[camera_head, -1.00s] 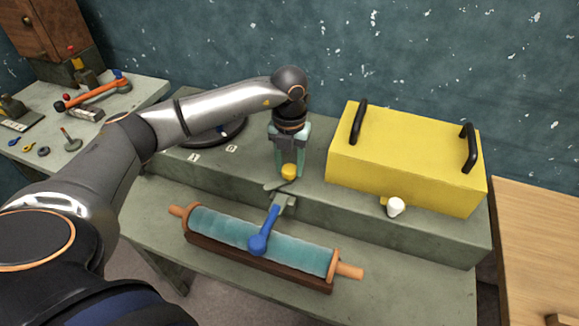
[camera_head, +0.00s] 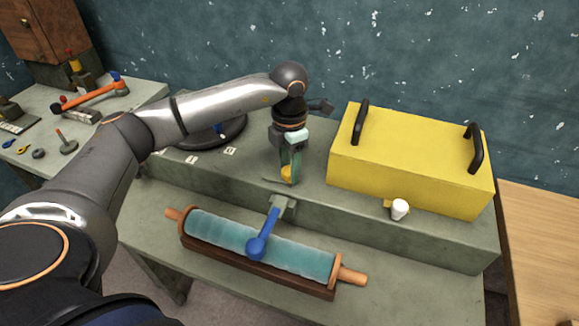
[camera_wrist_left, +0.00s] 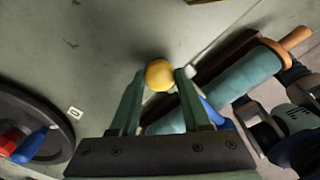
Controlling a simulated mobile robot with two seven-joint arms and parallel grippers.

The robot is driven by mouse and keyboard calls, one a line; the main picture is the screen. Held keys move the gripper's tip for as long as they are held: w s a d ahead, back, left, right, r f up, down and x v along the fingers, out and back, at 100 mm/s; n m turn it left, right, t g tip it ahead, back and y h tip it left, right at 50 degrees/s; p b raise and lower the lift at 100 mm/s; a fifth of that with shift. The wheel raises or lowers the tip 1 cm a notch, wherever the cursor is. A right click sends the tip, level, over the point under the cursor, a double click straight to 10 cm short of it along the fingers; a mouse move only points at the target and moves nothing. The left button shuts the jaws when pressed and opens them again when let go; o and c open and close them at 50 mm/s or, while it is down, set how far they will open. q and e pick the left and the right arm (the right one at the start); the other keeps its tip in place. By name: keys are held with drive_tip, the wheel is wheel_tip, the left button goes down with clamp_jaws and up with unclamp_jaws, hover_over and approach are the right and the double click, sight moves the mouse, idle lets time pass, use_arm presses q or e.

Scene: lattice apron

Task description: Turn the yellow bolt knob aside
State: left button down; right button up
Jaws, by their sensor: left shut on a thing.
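The yellow bolt knob (camera_head: 286,172) stands on the raised grey-green ledge, behind the blue-handled lever. My left gripper (camera_head: 288,178) comes down on it from above and is shut on it. In the left wrist view the round yellow knob (camera_wrist_left: 160,74) sits between the green fingertips of my left gripper (camera_wrist_left: 160,82). The fingers partly cover the knob in the head view. The bolt below the knob is mostly hidden.
The blue lever (camera_head: 264,232) hangs in front of the ledge, over a teal roller (camera_head: 220,232) with wooden ends. A yellow box (camera_head: 410,160) with black handles stands to the right, a white knob (camera_head: 400,209) at its front. A dark round disc (camera_wrist_left: 25,125) lies left.

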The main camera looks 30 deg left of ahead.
sight(289, 170)
use_arm(q)
drive_tip(key=shift+m, duration=0.3)
drive_tip(key=shift+c, duration=1.8)
unclamp_jaws()
wheel_tip(289, 170, up, 13)
drive_tip(key=shift+f+b, duration=0.2)
drive_tip(key=shift+b, duration=0.1)
